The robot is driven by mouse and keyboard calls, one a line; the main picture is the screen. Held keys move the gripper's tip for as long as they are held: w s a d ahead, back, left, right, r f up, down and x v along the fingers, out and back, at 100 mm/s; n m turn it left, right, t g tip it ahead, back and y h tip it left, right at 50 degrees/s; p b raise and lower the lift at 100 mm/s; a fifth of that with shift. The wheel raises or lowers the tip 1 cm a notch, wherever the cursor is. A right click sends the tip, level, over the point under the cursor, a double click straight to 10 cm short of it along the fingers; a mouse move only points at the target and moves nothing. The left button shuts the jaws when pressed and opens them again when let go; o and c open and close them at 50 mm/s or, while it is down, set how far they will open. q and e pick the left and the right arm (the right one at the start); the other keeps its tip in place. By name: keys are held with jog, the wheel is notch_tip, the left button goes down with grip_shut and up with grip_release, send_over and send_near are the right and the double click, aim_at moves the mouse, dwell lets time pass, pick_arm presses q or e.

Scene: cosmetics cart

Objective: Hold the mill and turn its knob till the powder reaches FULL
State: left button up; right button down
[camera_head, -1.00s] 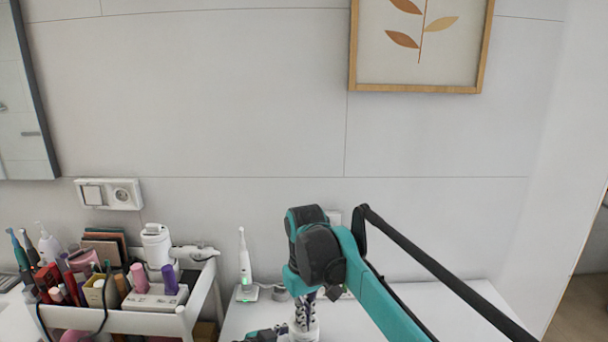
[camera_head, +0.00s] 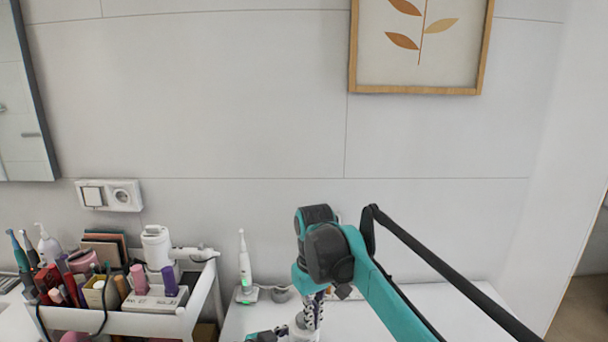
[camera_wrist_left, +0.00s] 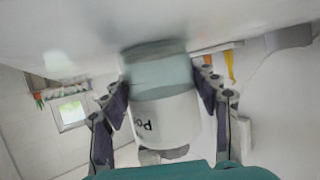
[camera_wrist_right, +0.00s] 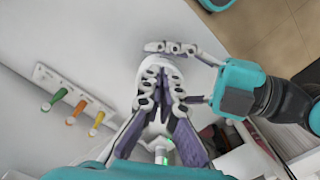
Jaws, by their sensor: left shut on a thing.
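The mill (camera_wrist_left: 168,115) is a pale cylinder with a blue-grey clear section and partly visible dark lettering in the left wrist view. My left gripper (camera_wrist_left: 160,82) is shut on it, with one finger on each side. In the head view the white mill (camera_head: 303,334) shows only at the bottom edge. My right gripper (camera_head: 311,318) points down over it. In the right wrist view my right gripper's (camera_wrist_right: 160,82) fingers are close together over the mill's white top (camera_wrist_right: 172,63). They hide the knob, so I cannot tell whether they grip it. The powder level and FULL mark cannot be made out.
A white cart (camera_head: 122,323) crowded with cosmetics stands at the left. A white electric toothbrush (camera_head: 244,262) with a green light stands on the white table (camera_head: 235,323), left of the mill. A rack (camera_wrist_right: 77,93) with coloured pegs shows in the right wrist view.

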jog(key=shift+w+d, duration=0.25)
jog(key=shift+w, duration=0.1)
dwell(0.4)
notch_tip(320, 180, up, 6)
jog(key=shift+s+d, duration=0.3)
jog(key=shift+d, duration=0.05)
dwell(0.4)
jog(key=shift+s+a+f, duration=0.15)
jog(key=shift+a+f, duration=0.35)
jog(key=shift+f, duration=0.5)
jog(key=shift+s+a+f, duration=0.2)
jog(key=shift+a+f, duration=0.25)
jog(key=shift+f, duration=0.55)
jog(key=shift+s+a+f, duration=0.15)
jog(key=shift+a+f, duration=0.35)
jog(key=shift+f, duration=0.5)
